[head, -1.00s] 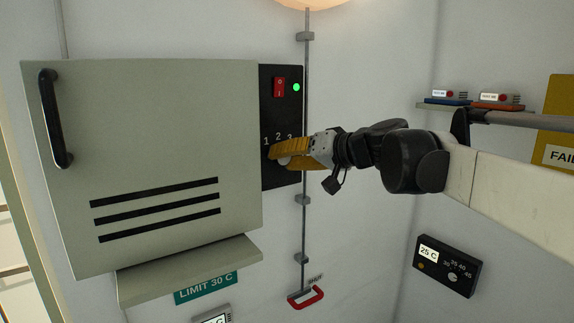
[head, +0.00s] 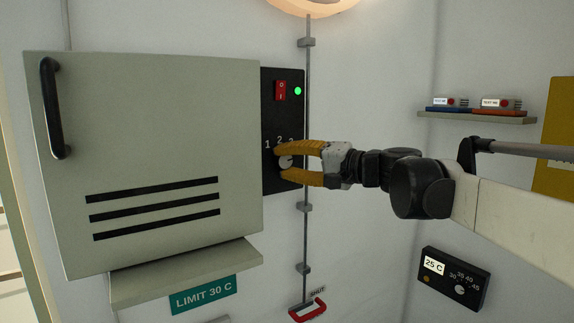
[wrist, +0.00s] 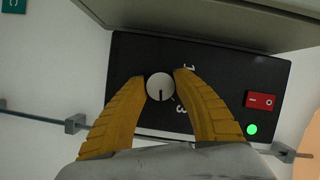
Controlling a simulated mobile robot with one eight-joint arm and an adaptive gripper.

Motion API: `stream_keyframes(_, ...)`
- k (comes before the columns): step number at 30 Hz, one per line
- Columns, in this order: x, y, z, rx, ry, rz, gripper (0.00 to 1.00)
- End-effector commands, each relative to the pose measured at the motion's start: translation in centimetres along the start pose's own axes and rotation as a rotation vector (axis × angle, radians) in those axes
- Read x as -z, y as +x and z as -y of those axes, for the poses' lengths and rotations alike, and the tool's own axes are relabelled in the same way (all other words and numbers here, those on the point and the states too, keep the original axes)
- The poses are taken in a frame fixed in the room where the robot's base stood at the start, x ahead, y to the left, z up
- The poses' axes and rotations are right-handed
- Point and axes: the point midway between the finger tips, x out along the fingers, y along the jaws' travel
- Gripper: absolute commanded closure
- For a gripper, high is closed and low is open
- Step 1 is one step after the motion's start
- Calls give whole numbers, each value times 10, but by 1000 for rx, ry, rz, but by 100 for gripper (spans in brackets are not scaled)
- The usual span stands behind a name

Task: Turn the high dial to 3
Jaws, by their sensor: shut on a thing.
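The high dial (head: 286,161) is a pale round knob on the black panel (head: 270,178) beside the grey cabinet. It also shows in the wrist view (wrist: 160,86). Its dark pointer line points down in the wrist view, a little to the left of the printed 3. The 1 also shows there; the 2 is hidden behind a finger. My gripper (head: 288,163) has yellow fingers, one above and one below the dial in the head view. In the wrist view my gripper (wrist: 160,80) has its fingertips closed on both sides of the dial.
A red switch (head: 281,90) and a lit green lamp (head: 298,91) sit above the dial. A vertical rod (head: 308,110) runs close to the panel's right edge. The cabinet (head: 150,130) stands left. A second dial box (head: 455,278) is at lower right.

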Motion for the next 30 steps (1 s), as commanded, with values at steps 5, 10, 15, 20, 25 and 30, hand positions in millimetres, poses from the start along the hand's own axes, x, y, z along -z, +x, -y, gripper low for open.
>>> stream_keyframes(5,0,0,1,5,11,-1,96)
stream_keyframes(10,0,0,1,5,11,-1,96)
stream_keyframes(15,0,0,1,5,11,-1,51)
stream_keyframes(20,0,0,0,4,10,-1,42)
stream_keyframes(25,0,0,0,4,9,-1,42)
stream_keyframes(30,1,-17,0,3,10,-3,42)
